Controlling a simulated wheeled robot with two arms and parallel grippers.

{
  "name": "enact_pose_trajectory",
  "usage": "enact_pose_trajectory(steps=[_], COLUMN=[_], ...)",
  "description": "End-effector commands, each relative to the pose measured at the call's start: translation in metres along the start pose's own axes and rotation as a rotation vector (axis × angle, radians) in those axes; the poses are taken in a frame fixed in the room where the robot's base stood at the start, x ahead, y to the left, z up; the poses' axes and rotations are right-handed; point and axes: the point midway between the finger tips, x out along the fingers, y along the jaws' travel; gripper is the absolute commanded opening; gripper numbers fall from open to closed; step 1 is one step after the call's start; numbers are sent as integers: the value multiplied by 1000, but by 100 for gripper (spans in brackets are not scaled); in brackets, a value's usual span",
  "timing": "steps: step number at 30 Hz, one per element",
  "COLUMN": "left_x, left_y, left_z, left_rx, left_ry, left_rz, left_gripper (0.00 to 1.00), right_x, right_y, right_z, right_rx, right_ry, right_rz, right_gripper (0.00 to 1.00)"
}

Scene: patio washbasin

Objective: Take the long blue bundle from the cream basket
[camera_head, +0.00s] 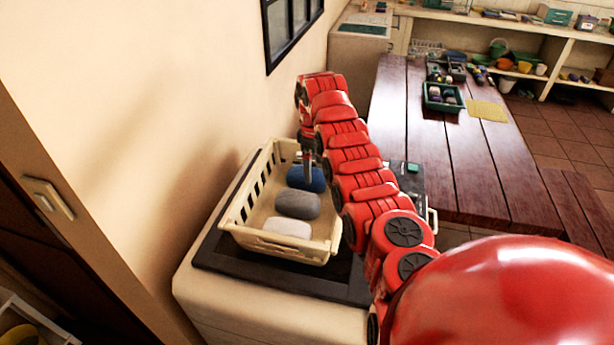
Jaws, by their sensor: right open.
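The cream basket (236,232) stands on a dark mat on a white cabinet against the wall. Inside lie a blue bundle (318,182) at the far end, a grey-blue bundle (298,205) in the middle and a whitish bundle (287,228) at the near end. The far part of the blue bundle is partly hidden by my gripper and arm. My right gripper (307,170) points down over the far end of the basket, at the blue bundle, with its jaws open. I cannot tell whether the fingers touch it. My left gripper is not in view.
The wall with a dark-framed window rises close to the basket's left and back. A dark device (408,178) stands right of the basket, behind my arm. A wooden table (455,150) with a green tray (430,104) is farther right. Shelves line the back.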

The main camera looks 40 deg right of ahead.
Motion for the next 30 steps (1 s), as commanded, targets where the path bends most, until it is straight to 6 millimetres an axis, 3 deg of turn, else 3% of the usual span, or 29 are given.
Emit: enact_pose_trajectory(steps=[7,12,20,30], left_x=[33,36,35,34], left_y=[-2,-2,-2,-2], left_z=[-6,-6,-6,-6], left_rx=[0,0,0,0], left_ry=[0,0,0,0], left_rz=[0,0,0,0], left_gripper=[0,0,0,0], right_x=[21,45,50,50], right_y=[1,2,2,2], right_z=[6,4,4,5], right_rx=[0,-1,-1,-1], right_ry=[-2,0,1,1], right_rz=[-3,1,3,2], right_gripper=[94,94,92,31])
